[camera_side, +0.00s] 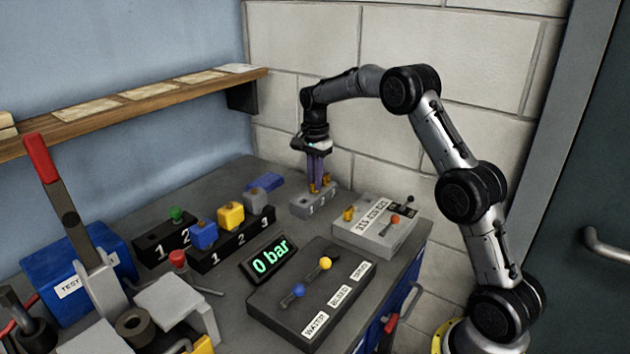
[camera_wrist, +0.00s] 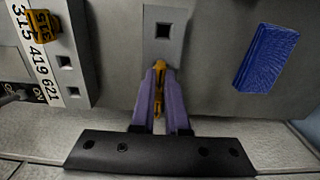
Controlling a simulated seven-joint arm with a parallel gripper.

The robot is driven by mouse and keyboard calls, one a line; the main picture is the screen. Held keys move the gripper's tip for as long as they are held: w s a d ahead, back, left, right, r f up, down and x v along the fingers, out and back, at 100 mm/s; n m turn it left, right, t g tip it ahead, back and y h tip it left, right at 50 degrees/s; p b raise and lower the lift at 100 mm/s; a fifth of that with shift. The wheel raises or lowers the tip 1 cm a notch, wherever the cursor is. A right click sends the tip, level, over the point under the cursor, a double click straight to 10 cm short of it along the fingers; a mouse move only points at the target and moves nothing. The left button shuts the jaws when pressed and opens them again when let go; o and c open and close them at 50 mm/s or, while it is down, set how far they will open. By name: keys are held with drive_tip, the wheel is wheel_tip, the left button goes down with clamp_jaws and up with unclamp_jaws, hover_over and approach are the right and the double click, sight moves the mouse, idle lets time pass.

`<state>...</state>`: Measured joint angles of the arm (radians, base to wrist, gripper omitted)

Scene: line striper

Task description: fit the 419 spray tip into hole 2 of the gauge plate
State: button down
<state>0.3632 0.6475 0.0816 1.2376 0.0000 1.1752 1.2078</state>
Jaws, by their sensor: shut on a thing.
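My gripper (camera_side: 317,178) has purple fingers, which also show in the wrist view (camera_wrist: 159,85). They are shut on a small brass-coloured spray tip (camera_wrist: 158,100), mostly hidden between them. The grey gauge plate (camera_side: 303,208) lies under the gripper. In the wrist view, one square hole of the plate (camera_wrist: 151,52) is empty, just ahead of the fingertips; the plate's other holes are hidden. Two brass-coloured bits show by the fingers in the side view. I cannot tell whether the held tip is above a hole or in it.
The tip rack (camera_wrist: 81,38), labelled 315, 419, 621, stands beside the plate. A tip (camera_wrist: 42,25) sits in its 315 place; its other two holes are empty. A blue block (camera_wrist: 264,58) lies on the plate's other side. A 0 bar display (camera_side: 269,259) stands nearer.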

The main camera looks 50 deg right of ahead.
drive_tip(key=shift+r, duration=0.5)
drive_tip(key=shift+r, duration=2.45)
drive_tip(key=shift+s+f, duration=0.1)
drive_tip(key=shift+f, duration=0.15)
drive_tip(key=s+r, duration=0.4)
drive_tip(key=s, duration=0.9)
drive_tip(key=shift+s+f, duration=0.15)
drive_tip(key=shift+f, duration=2.55)
drive_tip(key=shift+f, duration=2.05)
drive_tip(key=c, duration=0.8)
unclamp_jaws()
drive_tip(key=shift+f, duration=0.1)
drive_tip(key=shift+c, duration=0.2)
